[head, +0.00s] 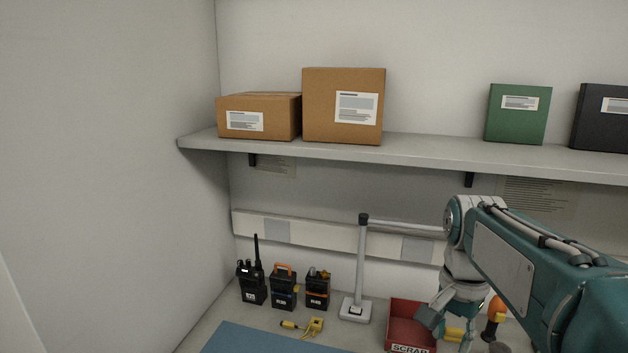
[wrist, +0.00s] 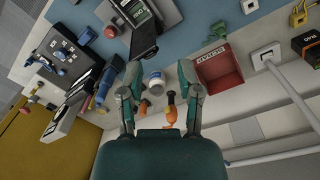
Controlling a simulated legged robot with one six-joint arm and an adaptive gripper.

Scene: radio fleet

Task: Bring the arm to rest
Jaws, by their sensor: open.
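My gripper (wrist: 158,78) is open in the wrist view, its two fingers spread wide with nothing held between them. In the head view my gripper (head: 445,318) points down above the bench beside the red scrap bin (head: 398,312), partly hidden by my teal arm link. The scrap bin also shows in the wrist view (wrist: 221,70), just right of the right finger. A white bottle (wrist: 154,83) and an orange-handled tool (wrist: 171,110) appear between the fingers, on the bench below. I cannot tell the exact height of the gripper.
A shelf (head: 420,150) with cardboard boxes (head: 343,106) and binders (head: 518,114) runs above the bench. A grey post (head: 361,265) with a side arm stands left of the bin. Radios (head: 252,284) stand at the left. The blue mat (head: 260,340) lies at front.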

